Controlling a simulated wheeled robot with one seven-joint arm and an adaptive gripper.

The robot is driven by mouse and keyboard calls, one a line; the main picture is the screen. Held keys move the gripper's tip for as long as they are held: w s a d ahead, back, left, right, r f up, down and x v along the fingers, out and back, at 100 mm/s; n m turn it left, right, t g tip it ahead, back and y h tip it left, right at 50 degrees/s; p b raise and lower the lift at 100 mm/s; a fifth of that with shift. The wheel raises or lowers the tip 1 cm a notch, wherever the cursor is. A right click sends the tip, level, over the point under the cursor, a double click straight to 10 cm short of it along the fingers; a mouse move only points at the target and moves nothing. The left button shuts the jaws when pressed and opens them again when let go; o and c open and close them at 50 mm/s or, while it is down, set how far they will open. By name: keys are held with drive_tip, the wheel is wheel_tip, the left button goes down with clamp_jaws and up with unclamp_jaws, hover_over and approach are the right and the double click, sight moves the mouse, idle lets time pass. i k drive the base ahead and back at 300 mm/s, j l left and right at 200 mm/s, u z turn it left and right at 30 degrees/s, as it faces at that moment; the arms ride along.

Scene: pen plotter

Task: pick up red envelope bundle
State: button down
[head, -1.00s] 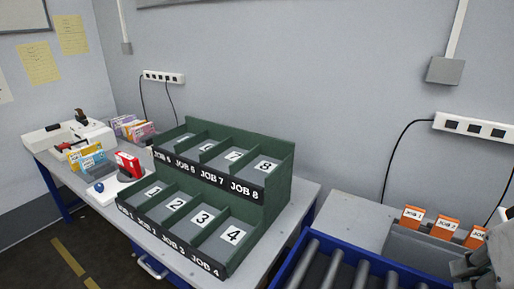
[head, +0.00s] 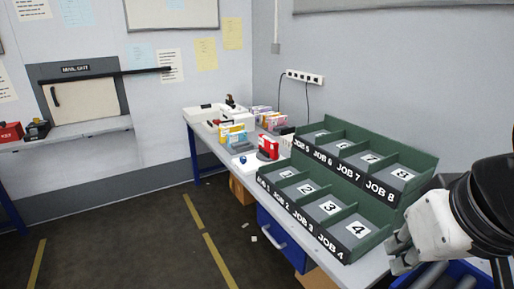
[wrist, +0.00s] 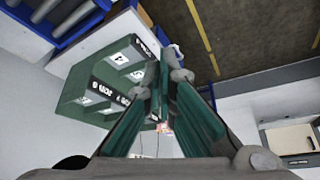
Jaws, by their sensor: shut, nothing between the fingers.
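The red bundle (head: 268,148), with a white patch on its face, stands upright on the white surface left of the green job sorter in the head view. It looks like the red envelope bundle. My gripper (head: 398,252) is at the right of the head view, in front of the sorter's right end and well apart from the bundle. In the wrist view my gripper (wrist: 163,74) has its fingers shut together with nothing between them. I cannot make out the red bundle clearly in the wrist view.
The green sorter (head: 345,222) has two tiers of numbered, empty bins and stands between my gripper and the bundle. Yellow and blue packets (head: 232,135) and a small blue ball (head: 243,159) are near the bundle. Open floor (head: 150,235) lies left of the table.

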sight(269, 146)
drive_tip(key=u, duration=0.15)
drive_tip(key=i+j, duration=0.8)
drive_tip(key=i, duration=0.2)
drive_tip(key=i+j, duration=0.8)
drive_tip(key=i, duration=0.15)
drive_tip(key=i+j+z, duration=0.1)
drive_tip(key=i+j, duration=0.7)
drive_tip(key=i, duration=0.2)
drive_tip(key=z, duration=0.45)
drive_tip(key=i+j+z, duration=0.1)
drive_tip(key=z, duration=0.3)
drive_tip(key=j+z, duration=0.15)
drive_tip(key=z, duration=0.3)
drive_tip(key=i, duration=0.05)
